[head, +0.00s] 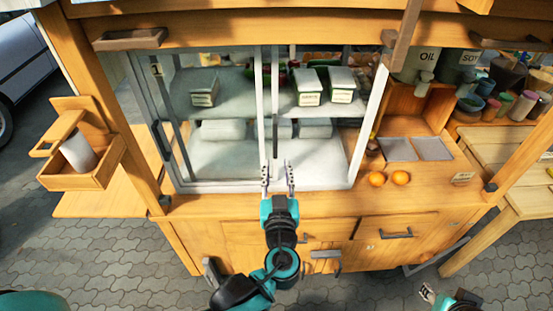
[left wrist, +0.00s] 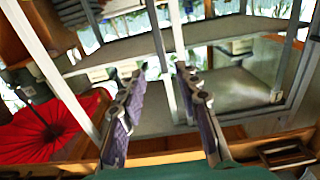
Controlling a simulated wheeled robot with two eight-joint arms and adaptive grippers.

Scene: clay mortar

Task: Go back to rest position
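My left gripper (head: 277,178) is in front of the lower edge of a glass display case (head: 240,187), by the upright posts between its panes. Its two fingers stand apart with nothing visible between them. In the left wrist view the left gripper (left wrist: 157,105) shows two spread fingers with purple pads, facing the case frame. I cannot tell whether a finger touches the frame. My right gripper (head: 428,292) shows only in part at the bottom right of the head view, low in front of the stall; its opening is unclear.
The case holds several lidded containers on shelves. Two oranges (head: 388,178) lie on the wooden counter to its right. Drawers with handles (head: 397,233) line the stall front. A wooden table (head: 520,190) stands at the right. Paving (head: 120,255) in front is open.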

